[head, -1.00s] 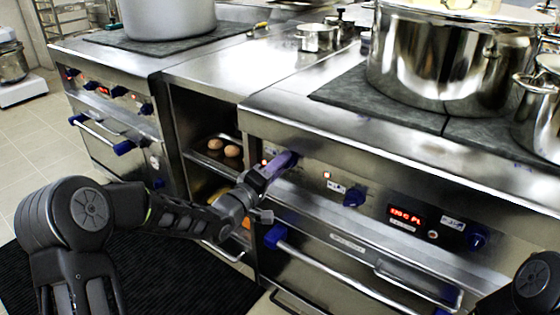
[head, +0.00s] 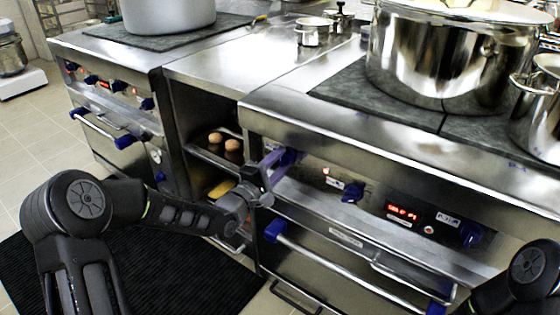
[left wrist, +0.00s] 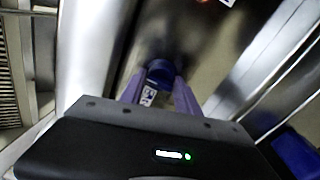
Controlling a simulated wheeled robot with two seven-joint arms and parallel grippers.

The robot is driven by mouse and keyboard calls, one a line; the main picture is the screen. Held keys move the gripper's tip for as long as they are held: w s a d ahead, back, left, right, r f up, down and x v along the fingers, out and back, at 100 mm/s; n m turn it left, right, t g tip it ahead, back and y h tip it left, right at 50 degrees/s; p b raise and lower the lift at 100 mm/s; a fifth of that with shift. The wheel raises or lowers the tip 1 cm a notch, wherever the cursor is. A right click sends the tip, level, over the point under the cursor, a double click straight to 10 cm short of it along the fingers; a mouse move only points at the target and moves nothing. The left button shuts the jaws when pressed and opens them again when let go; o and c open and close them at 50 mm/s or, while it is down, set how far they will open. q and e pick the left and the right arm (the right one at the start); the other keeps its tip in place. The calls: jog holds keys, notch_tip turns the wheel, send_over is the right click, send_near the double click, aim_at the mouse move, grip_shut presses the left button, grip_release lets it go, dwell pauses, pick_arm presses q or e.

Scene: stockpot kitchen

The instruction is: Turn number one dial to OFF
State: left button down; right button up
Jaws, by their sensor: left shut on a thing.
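The leftmost blue dial (head: 289,157) is on the front panel of the near stove. In the left wrist view the blue dial (left wrist: 160,72) shows between the two purple fingers, with a white label partly visible beside it. My left gripper (head: 277,163) reaches the panel from the left and is shut on this dial. The fingers cover much of the dial in the head view, and its pointer and number cannot be read. My right gripper is out of view; only part of my right arm shows at the lower right.
Another blue dial (head: 352,192), a red display (head: 403,212) and a further blue dial (head: 471,234) lie along the panel to the right. An oven handle (head: 330,265) runs below. A large steel pot (head: 450,60) stands on the hob. An open shelf holds food at left.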

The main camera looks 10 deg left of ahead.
pick_arm(q)
jog(key=shift+f, duration=0.15)
jog(key=c, duration=0.9)
grip_release()
jog(key=shift+s, duration=0.1)
jog(key=p+v, duration=0.1)
jog(key=v, duration=0.6)
jog(key=shift+s+a, duration=0.15)
jog(key=shift+s, duration=0.1)
